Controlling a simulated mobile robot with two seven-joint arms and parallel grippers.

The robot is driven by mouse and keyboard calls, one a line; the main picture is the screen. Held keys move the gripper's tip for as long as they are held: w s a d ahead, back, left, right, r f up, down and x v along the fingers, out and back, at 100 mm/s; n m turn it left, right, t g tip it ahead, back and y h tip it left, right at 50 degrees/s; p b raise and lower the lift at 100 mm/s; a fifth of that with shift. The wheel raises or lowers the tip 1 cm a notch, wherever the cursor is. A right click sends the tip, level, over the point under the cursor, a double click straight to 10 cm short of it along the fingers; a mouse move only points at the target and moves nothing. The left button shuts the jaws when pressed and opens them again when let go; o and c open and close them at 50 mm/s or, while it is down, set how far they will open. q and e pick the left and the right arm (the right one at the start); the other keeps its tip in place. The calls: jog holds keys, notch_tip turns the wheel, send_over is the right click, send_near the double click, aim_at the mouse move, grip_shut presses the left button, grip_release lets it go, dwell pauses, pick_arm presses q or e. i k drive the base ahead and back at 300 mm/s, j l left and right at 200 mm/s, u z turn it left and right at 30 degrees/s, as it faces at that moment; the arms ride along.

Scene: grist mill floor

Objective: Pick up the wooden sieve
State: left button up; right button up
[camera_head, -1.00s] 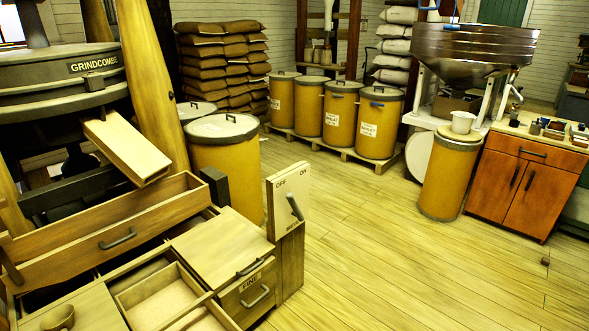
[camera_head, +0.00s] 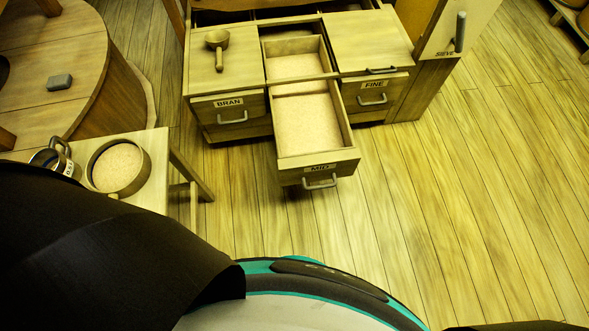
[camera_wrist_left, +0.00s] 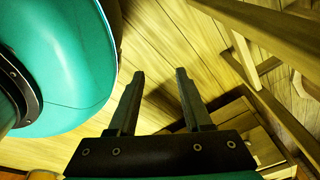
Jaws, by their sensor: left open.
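The wooden sieve (camera_head: 118,167) is a round wooden hoop with a pale, flat inside. It sits on the corner of a small wooden stand (camera_head: 158,141) at the left in the head view, with a short stub at its lower edge. My left gripper (camera_wrist_left: 160,88) shows in the left wrist view, its two dark fingers spread with nothing between them. Bare floorboards and wooden rails lie beyond the fingers; the sieve cannot be made out there. My black arm covers the lower left of the head view. My right gripper is not in view.
A metal mug (camera_head: 55,158) stands just left of the sieve. A drawer cabinet (camera_head: 357,27) has its middle drawer (camera_head: 335,162) pulled out. A wooden scoop (camera_head: 218,46) lies on its top. A round wooden platform (camera_head: 60,40) is at upper left.

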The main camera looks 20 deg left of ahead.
aim_at(120, 167)
jog(key=l+u, duration=0.15)
jog(key=u, duration=2.1)
jog(key=j+z, duration=0.1)
jog(key=z, duration=1.8)
jog(key=u, duration=1.75)
